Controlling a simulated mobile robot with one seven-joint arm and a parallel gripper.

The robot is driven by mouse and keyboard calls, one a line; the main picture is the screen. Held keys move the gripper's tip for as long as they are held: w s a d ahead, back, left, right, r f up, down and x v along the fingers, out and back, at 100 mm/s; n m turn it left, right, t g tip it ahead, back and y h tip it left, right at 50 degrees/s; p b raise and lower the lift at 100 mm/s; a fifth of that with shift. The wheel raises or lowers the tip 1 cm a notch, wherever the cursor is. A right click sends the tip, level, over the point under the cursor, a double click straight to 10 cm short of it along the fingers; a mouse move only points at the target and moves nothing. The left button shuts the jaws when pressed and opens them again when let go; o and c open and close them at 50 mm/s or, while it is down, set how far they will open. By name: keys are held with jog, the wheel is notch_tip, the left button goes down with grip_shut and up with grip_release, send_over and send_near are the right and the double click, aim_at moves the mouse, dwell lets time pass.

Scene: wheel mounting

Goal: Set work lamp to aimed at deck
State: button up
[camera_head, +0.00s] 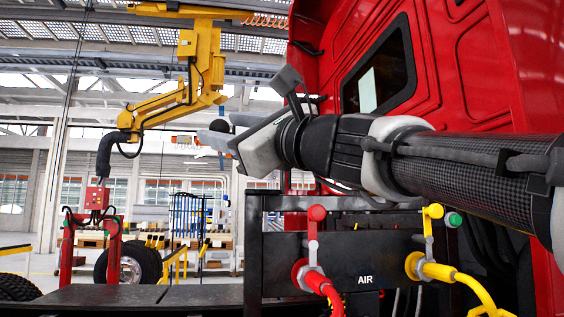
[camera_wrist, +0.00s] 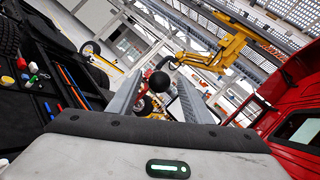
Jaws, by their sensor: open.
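My gripper (camera_head: 218,132) is open and reaches out to the left in front of the red cab in the head view. In the wrist view its two grey fingers (camera_wrist: 160,98) stand apart. A round black ball (camera_wrist: 158,82) shows between the fingertips there; it also shows by the fingertips in the head view (camera_head: 222,127). I cannot tell whether the fingers touch it, nor whether it belongs to the work lamp. No lamp head is clearly recognisable in either view. The dark deck (camera_head: 105,297) lies low at the left in the head view.
The red cab (camera_head: 455,70) stands close behind my arm. A black panel marked AIR (camera_head: 375,265) with red and yellow hose couplings stands below. A yellow hoist arm (camera_head: 203,65) hangs at upper left. A wheel (camera_head: 140,264) stands beyond the deck.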

jog(key=p+x, duration=0.1)
jog(key=x, duration=0.5)
jog(key=shift+w+a, duration=0.2)
jog(key=shift+a, duration=0.05)
grip_shut()
